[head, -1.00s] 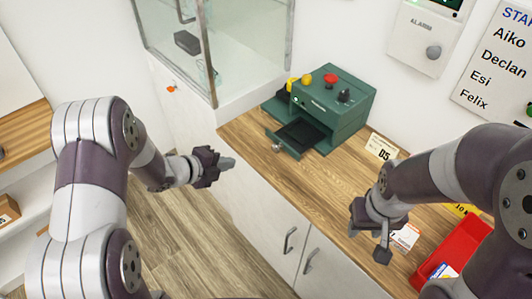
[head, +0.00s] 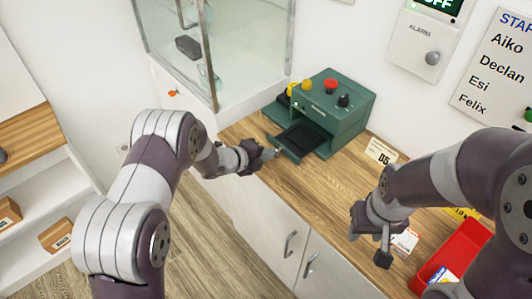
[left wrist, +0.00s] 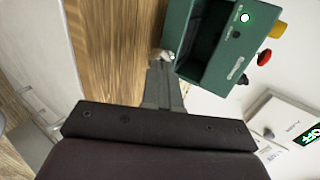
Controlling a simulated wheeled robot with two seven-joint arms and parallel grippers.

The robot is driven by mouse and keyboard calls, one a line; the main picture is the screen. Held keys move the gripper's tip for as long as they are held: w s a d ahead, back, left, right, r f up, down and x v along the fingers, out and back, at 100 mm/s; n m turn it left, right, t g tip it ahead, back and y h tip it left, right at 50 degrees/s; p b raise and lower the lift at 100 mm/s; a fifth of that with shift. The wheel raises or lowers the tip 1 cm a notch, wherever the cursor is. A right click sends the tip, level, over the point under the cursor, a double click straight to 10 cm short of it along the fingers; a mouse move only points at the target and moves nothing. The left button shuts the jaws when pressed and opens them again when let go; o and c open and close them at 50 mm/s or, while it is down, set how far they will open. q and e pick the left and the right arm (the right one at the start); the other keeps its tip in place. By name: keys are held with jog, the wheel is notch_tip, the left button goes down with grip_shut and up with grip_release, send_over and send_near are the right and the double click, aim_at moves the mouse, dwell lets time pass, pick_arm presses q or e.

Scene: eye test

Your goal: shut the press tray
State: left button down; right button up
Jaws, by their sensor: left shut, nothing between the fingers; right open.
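The green press (head: 345,118) stands on the wooden counter, with red, yellow and black knobs on top. Its press tray (head: 284,149) sticks out of the front, open, with a dark empty-looking inside. My left gripper (head: 272,153) is shut and empty, its fingertips right at the tray's front by the small handle knob. In the left wrist view the closed fingers (left wrist: 164,80) point at the metal knob (left wrist: 167,56) on the tray front; I cannot tell whether they touch. My right gripper (head: 384,245) is open and empty above the counter at the right.
A glass case (head: 180,50) stands left of the press. A card marked 05 (head: 380,151) lies on the counter right of the press. A red bin (head: 455,255) sits at the right near my right arm. White cabinet doors with handles (head: 290,243) are below.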

aim_at(292, 144)
dwell(0.3)
pick_arm(q)
jog(key=shift+w+d+f+b, duration=0.15)
jog(key=shift+w+d+b, duration=0.15)
jog(key=w+d+b, duration=0.2)
jog(key=w+d, duration=0.4)
jog(key=shift+w+d, duration=0.5)
jog(key=shift+w, duration=0.05)
jog(key=shift+r, duration=0.3)
jog(key=shift+r, duration=0.1)
